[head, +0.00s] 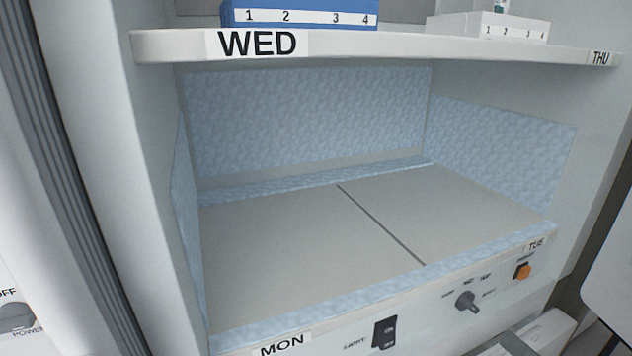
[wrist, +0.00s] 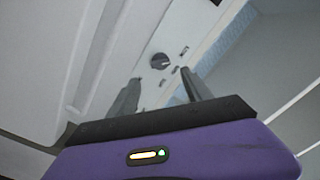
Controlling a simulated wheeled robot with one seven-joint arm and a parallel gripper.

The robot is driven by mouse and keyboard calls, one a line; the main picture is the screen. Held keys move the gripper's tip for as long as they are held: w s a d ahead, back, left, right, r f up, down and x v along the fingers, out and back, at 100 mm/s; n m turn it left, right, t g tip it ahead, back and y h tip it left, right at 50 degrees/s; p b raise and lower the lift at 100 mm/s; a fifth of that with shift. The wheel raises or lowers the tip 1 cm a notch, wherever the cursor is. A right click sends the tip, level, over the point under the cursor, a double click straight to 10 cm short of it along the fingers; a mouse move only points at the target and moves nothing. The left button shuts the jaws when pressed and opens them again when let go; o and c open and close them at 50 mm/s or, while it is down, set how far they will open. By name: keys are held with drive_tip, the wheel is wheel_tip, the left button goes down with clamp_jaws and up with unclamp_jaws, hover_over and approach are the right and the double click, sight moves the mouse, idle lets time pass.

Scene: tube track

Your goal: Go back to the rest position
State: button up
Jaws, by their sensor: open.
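My gripper (wrist: 160,92) shows only in the wrist view. Its two dark fingers are apart, with nothing between them. Its purple body (wrist: 190,150) fills the bottom of that view, with a small green and orange light on it. Beyond the fingertips is a pale panel with a dark round knob (wrist: 160,61). The gripper appears apart from the panel, though the exact distance cannot be told. My gripper and arm do not show in the head view.
In the head view, the lower compartment (head: 290,240) is empty. The WED/THU shelf (head: 400,48) above carries a blue rack (head: 300,14) and a white rack (head: 487,27). The front panel has a black switch (head: 384,332), a knob (head: 467,301) and an orange button (head: 522,271).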

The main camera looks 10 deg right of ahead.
drive_tip(key=d+m+h, duration=0.2)
drive_tip(key=d+h, duration=0.3)
drive_tip(key=s+a+f+h, duration=0.2)
drive_tip(key=s+f+h, duration=0.2)
drive_tip(key=s+f, duration=0.1)
drive_tip(key=s+a+f+n+g+y, duration=0.1)
drive_tip(key=s+a+f+n+y, duration=0.25)
drive_tip(key=s+a, duration=0.6)
drive_tip(key=s+a+f+n+g+y, duration=0.2)
drive_tip(key=s+a+n, duration=0.3)
drive_tip(key=s+a, duration=0.4)
wheel_tip(320, 180, up, 18)
drive_tip(key=w+p, duration=0.1)
drive_tip(key=p, duration=1.7)
drive_tip(key=shift+a, duration=0.3)
drive_tip(key=shift+f, duration=0.1)
